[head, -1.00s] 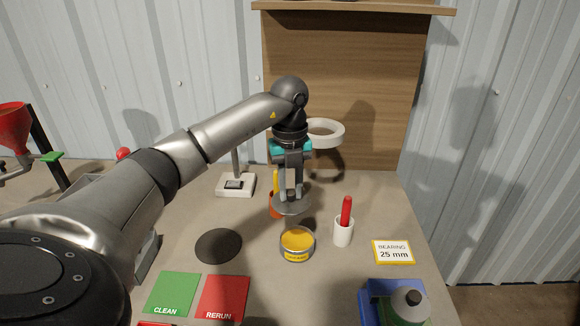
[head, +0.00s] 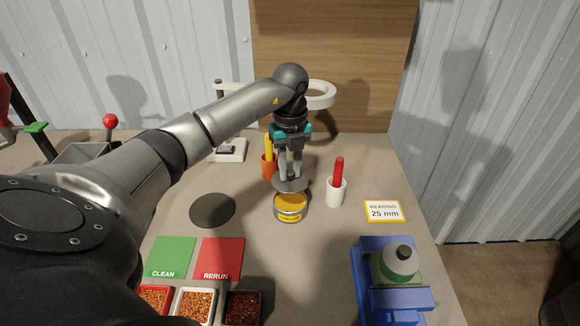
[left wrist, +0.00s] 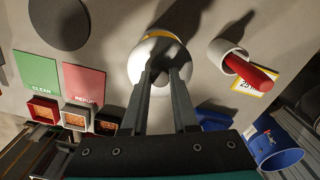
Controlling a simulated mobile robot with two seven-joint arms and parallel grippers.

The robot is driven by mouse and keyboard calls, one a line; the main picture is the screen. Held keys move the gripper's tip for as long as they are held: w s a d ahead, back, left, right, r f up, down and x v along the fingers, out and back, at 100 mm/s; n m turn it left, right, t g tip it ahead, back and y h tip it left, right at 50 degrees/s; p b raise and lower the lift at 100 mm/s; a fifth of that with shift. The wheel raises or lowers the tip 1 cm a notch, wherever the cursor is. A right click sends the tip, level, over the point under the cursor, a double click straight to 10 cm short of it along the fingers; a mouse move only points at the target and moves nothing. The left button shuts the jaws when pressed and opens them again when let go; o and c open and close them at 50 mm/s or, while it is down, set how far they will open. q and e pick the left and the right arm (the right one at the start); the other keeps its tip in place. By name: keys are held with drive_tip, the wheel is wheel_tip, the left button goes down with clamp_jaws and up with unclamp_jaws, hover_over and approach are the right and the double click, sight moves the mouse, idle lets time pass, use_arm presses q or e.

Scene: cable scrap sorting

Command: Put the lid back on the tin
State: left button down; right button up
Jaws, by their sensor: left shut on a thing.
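The tin (head: 290,213) stands upright on the bench, open at the top, with yellow contents and a yellow label. My left gripper (head: 290,176) points down and is shut on the grey round lid (head: 283,186). The lid is roughly level and appears held just above the tin, covering the tin's far edge in the head view. Much of the yellow top still shows in front of it. In the left wrist view the lid (left wrist: 146,67) is under the fingertips, with a yellow edge of the tin (left wrist: 160,35) beyond it. My right gripper is not in view.
A white cup (head: 336,192) with a red stick stands right of the tin. An orange cup (head: 268,168) with a yellow stick is close behind the lid. A dark round mat (head: 212,210) lies left. A blue fixture (head: 370,263) and several scrap trays (head: 196,304) stand in front.

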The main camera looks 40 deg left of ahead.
sight(290, 180)
use_arm(q)
drive_tip(key=shift+f+b, duration=2.1)
drive_tip(key=shift+f, duration=1.05)
drive_tip(key=c, duration=0.6)
unclamp_jaws()
drive_tip(key=shift+r, duration=0.1)
wheel_tip(290, 180, up, 15)
drive_tip(key=p, duration=0.2)
drive_tip(key=shift+s, duration=0.1)
